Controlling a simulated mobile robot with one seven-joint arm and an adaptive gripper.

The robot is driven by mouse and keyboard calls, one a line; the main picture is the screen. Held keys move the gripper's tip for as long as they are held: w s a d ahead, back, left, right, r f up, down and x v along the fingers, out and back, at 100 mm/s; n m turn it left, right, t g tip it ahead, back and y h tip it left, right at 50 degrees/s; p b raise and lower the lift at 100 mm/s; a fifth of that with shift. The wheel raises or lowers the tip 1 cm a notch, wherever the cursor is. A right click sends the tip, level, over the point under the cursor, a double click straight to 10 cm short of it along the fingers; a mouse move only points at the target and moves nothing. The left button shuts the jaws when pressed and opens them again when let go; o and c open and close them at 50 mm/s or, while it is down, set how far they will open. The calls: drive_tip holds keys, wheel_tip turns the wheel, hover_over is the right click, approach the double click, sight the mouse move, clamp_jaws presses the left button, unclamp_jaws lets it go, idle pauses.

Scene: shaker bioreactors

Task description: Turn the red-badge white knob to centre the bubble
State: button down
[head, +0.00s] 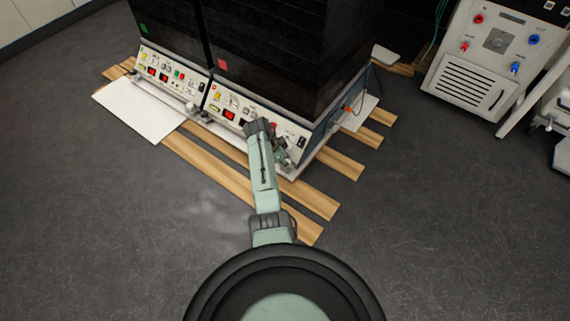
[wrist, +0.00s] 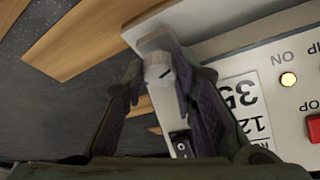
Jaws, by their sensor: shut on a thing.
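The white knob (wrist: 157,68) shows in the wrist view with a dark line on its face, in front of a pale bracket at the corner of the panel. My gripper (wrist: 160,76) has one finger on each side of the knob and is shut on it. In the head view my gripper (head: 283,158) is at the lower right end of the right-hand shaker's front panel (head: 233,103), and the knob is hidden there. The red badge (head: 222,65) is on this dark shaker. I cannot make out a bubble level in either view.
The wrist view shows a black rocker switch (wrist: 182,143), a lit lamp (wrist: 288,80) and a red button (wrist: 313,128) on the panel. A green-badge shaker (head: 143,28) stands at left. Wooden slats (head: 215,170) lie underneath. A white cabinet (head: 490,60) stands at right. Front floor is open.

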drive_tip(key=shift+f+m+b, duration=0.1)
drive_tip(key=shift+m+b, duration=0.35)
drive_tip(key=shift+m, duration=0.15)
drive_tip(key=shift+g, duration=0.3)
drive_tip(key=c, duration=1.6)
unclamp_jaws()
drive_tip(key=v, duration=1.2)
